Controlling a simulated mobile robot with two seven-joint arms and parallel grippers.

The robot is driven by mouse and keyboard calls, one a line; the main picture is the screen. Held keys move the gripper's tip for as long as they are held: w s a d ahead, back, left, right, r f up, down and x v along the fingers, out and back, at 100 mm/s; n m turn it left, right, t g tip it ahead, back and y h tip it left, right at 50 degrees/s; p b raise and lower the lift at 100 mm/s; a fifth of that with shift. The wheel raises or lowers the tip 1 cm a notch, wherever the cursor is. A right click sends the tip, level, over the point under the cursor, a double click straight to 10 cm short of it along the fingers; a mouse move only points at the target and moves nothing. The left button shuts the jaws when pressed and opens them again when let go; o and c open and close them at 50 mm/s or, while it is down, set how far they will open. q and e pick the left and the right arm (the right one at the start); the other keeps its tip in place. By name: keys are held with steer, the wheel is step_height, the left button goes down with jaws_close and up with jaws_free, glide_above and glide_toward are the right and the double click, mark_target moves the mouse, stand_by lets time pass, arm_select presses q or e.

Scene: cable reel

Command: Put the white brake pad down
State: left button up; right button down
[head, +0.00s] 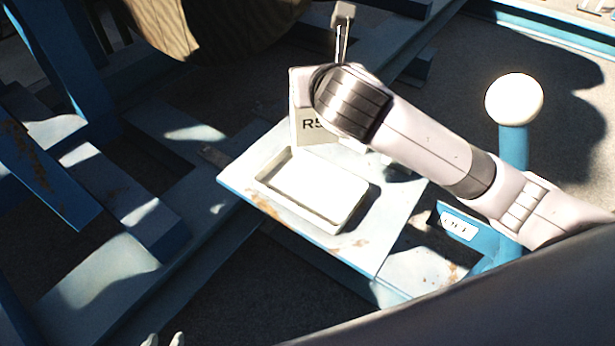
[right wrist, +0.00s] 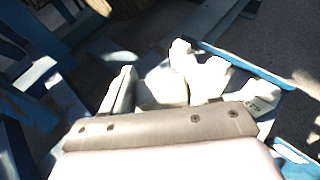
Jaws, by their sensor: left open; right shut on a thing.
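My right gripper (right wrist: 165,88) shows in the right wrist view, its pale fingers on either side of a pale thing, which appears to be the white brake pad (right wrist: 160,92). It is shut on it; the exact contact is unclear. In the head view my right wrist hides most of that gripper, above the far edge of a light blue tray (head: 240,178). A white rectangular block (head: 318,188) shows in the tray's recess. My left gripper (head: 164,340) is open at the bottom edge, mostly out of view.
A large brown reel (head: 205,25) stands behind the tray. Blue frame beams (head: 120,270) run along the left. A white ball (head: 514,100) on a blue post stands at the right. A small label (head: 458,228) is beside the tray. Dark floor shows around.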

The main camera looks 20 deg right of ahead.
steer(key=shift+w+a+r, duration=0.15)
steer(key=shift+w+r, duration=0.5)
steer(key=shift+r, duration=0.3)
steer(key=shift+w+f, duration=0.1)
steer(key=shift+f, duration=0.05)
arm_select(q)
steer(key=f+b, duration=0.1)
steer(key=w+f+b, duration=0.1)
steer(key=f+b, duration=0.1)
steer(key=shift+d+f, duration=0.1)
steer(key=shift+f, duration=0.05)
arm_select(e)
step_height(320, 180, down, 19)
steer(key=shift+f, duration=0.25)
steer(key=shift+c, duration=1.4)
jaws_free()
steer(key=shift+f, duration=0.2)
arm_select(q)
steer(key=shift+r+p, duration=0.6)
steer(key=shift+r, duration=0.15)
arm_select(e)
steer(key=v, duration=1.2)
steer(key=shift+r, duration=0.15)
